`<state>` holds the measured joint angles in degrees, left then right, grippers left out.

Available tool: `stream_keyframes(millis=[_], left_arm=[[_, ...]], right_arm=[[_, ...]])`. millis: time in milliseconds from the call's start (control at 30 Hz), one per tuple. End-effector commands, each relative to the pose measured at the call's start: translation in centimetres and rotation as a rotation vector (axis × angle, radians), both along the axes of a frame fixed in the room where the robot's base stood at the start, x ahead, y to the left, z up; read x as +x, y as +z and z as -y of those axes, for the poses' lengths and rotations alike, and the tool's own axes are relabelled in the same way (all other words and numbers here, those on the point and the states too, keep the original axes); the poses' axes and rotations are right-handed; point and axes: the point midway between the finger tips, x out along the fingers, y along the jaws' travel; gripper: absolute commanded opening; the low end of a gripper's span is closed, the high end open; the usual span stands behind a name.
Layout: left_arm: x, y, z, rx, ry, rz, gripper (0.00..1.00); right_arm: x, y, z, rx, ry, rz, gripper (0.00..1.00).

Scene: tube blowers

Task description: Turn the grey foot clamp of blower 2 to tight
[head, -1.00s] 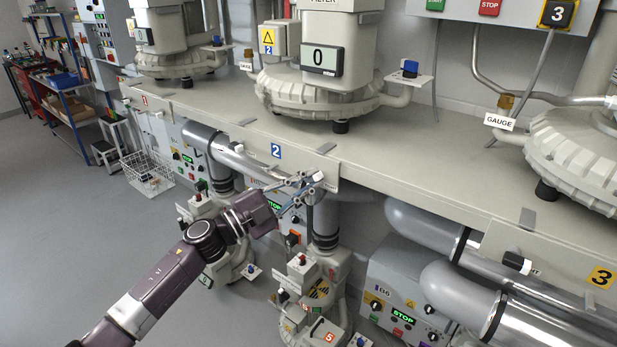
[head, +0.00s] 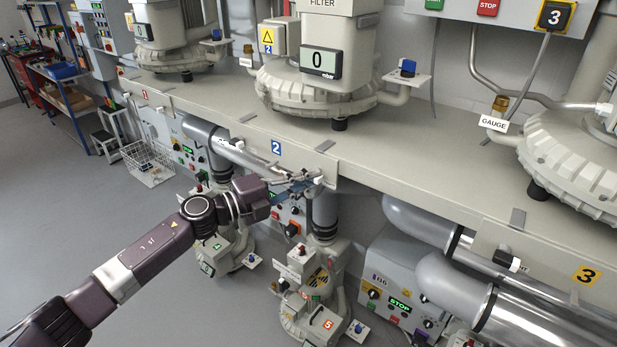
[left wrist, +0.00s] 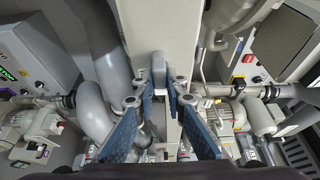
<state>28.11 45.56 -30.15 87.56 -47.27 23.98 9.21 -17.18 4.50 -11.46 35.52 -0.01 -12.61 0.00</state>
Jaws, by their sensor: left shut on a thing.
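Blower 2 (head: 325,85) stands on the bench with a gauge reading 0. At the bench's front edge below it, a grey clamp has a flat plate (head: 326,146) on the top and a pale handle end (head: 319,181) at the front face. My left gripper (head: 304,183) is at that handle, its fingers closed in on it. In the left wrist view, the blue-padded fingers (left wrist: 160,95) lie on both sides of the grey handle (left wrist: 159,70). The fingers partly hide the handle in the head view, so its exact angle is hard to tell. My right gripper is not in view.
The bench front carries a blue 2 label (head: 275,147). Another clamp plate (head: 247,117) lies to the left, and a dark-handled clamp (head: 512,262) is near blower 3. Pipes (head: 455,292) and control boxes crowd below the bench. The floor at the left is open.

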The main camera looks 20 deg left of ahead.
Motion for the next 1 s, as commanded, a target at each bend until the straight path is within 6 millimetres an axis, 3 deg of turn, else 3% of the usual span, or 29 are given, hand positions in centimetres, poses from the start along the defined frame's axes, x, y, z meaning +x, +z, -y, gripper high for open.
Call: stream_keyframes(millis=[400, 433, 567, 1000], left_arm=[[-0.05, -0.26, 0.03, 0.013, -0.001, 0.002, 0.0], [-0.05, -0.26, 0.03, 0.013, -0.001, 0.002, 0.15], [-0.05, -0.2, 0.02, 0.011, -0.001, 0.002, 0.29], [-0.95, -0.24, -0.96, 0.011, 0.001, 0.001, 0.29]], right_arm=[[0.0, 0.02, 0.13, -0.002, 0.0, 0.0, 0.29], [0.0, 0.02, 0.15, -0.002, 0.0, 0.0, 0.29], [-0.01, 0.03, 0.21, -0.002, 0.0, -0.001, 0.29], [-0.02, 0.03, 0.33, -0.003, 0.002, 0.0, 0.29]])
